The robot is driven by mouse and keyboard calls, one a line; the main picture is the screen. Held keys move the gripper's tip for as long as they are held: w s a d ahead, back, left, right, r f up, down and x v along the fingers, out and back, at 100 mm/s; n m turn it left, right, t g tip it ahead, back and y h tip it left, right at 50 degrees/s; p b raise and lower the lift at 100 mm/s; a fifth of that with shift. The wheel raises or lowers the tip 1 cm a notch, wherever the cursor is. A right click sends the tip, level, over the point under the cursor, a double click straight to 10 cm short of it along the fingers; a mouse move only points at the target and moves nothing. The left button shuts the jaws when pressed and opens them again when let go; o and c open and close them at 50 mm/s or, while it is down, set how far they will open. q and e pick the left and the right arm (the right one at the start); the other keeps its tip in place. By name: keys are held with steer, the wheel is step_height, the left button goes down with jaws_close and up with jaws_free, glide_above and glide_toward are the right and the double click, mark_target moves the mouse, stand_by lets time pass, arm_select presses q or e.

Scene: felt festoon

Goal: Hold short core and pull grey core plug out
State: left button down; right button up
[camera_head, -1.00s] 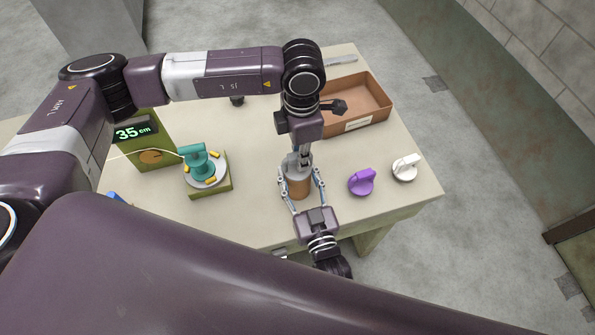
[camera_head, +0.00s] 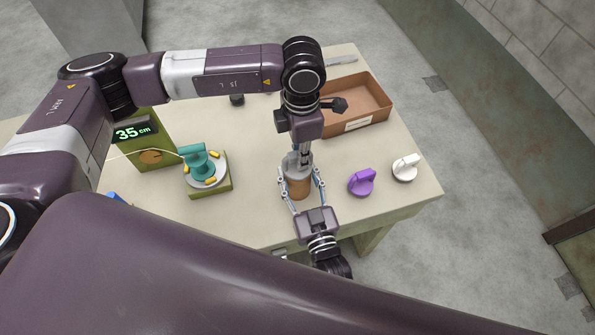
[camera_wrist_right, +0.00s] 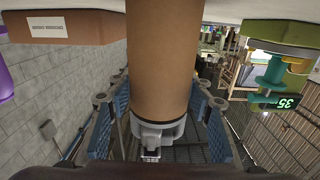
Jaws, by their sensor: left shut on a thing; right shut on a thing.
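The short core (camera_head: 298,188) is a brown tube standing upright near the table's front edge. It also shows large in the right wrist view (camera_wrist_right: 163,55). The grey core plug (camera_head: 296,166) sits at its top end, and in the right wrist view the plug (camera_wrist_right: 160,132) meets the tube's end with no clear gap. My right gripper (camera_head: 302,186) comes from the front, its blue-padded fingers on both sides of the core, shut on it. My left gripper (camera_head: 301,153) reaches down from above and is shut on the grey plug. Its fingertips partly hide the plug.
My left arm crosses over the table.

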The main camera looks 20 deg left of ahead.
arm_select(q)
steer(key=shift+r, duration=2.25)
arm_select(e)
steer(key=shift+r, duration=0.1)
arm_select(q)
steer(key=shift+r, duration=0.1)
steer(key=shift+r, duration=0.55)
step_height(320, 180, up, 5)
steer(key=shift+f, duration=0.1)
steer(key=w+d+r, duration=0.1)
steer(key=w+d, duration=0.5)
steer(key=d, duration=0.2)
steer(key=shift+r, duration=0.4)
steer(key=shift+s, duration=0.1)
arm_select(e)
steer(key=o, duration=1.3)
